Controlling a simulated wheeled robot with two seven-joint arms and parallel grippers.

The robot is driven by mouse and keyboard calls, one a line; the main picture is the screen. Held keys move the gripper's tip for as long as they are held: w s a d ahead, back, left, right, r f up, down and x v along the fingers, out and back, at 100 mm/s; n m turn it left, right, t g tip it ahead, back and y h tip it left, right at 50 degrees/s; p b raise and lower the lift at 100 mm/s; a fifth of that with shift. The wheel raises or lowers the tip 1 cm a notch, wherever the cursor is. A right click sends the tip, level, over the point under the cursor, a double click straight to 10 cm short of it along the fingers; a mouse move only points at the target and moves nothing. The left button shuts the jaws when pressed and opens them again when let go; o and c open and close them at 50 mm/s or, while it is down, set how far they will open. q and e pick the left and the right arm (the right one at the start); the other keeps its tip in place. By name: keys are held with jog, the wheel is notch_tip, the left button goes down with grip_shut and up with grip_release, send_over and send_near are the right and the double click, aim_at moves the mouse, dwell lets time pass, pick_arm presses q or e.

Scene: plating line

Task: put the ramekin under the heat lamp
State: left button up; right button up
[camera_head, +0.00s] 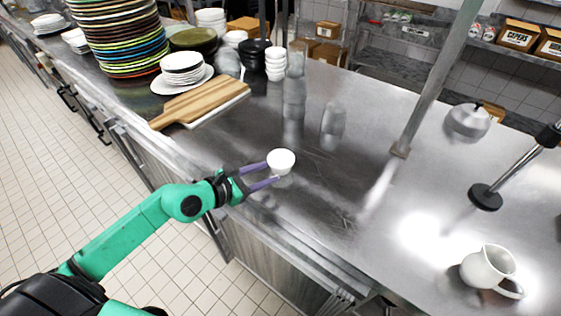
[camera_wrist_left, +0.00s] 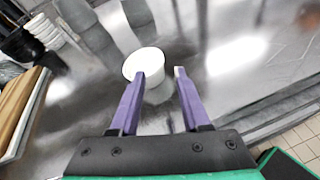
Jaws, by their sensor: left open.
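The ramekin is a small white round cup (camera_head: 281,160) upright on the steel counter. In the left wrist view the ramekin (camera_wrist_left: 147,62) lies just beyond the fingertips, off toward the left finger, which overlaps its edge. My left gripper (camera_head: 272,172) is open with purple fingers and nothing between them; it also shows in the left wrist view (camera_wrist_left: 158,74). I cannot tell whether a finger touches the ramekin. A black disc with a slanting metal pole (camera_head: 486,197) at the right looks like part of the heat lamp; a bright light patch (camera_head: 428,235) lies near it. My right gripper is not in view.
A white jug (camera_head: 488,268) stands at the front right. Clear glasses (camera_head: 333,122) stand behind the ramekin. A wooden board (camera_head: 203,102), plate stacks (camera_head: 120,40) and bowls are at the left. A steel post (camera_head: 425,100) rises between the ramekin and the disc.

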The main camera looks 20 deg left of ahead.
aim_at(286, 166)
pick_arm(q)
jog(key=p+x, duration=0.1)
jog(key=x, duration=0.8)
jog(key=shift+f, duration=0.1)
jog(key=shift+s, duration=0.1)
grip_shut()
dwell(0.9)
